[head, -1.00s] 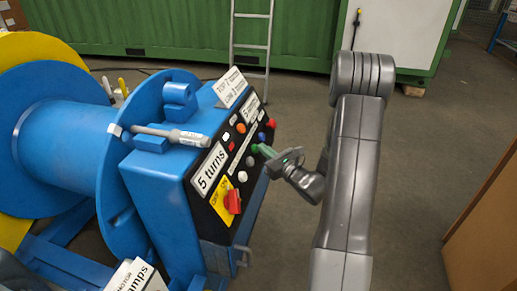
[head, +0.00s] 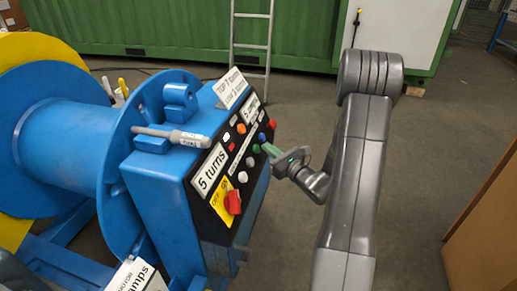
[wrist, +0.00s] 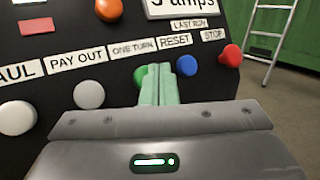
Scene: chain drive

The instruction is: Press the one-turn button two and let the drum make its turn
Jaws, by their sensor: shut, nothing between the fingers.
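The black button panel (head: 215,215) is on the sloped face of the blue machine housing (head: 160,200). The green button (wrist: 140,77) sits under the ONE TURN label (wrist: 133,47) and also shows in the head view (head: 256,149). My gripper (wrist: 161,72) is shut and empty; its pale green fingertips partly cover that button from the right in the wrist view. In the head view my gripper (head: 267,149) is just right of the button, apparently a little off it. The blue drum (head: 75,145) with its large flange (head: 112,165) is left of the housing.
Close by are the grey PAY OUT button (wrist: 89,94), blue RESET button (wrist: 187,65) and red STOP button (wrist: 231,56). A red rotary switch (head: 232,202) is lower on the panel. A grey tool (head: 170,134) lies on top of the housing. Floor to the right is open.

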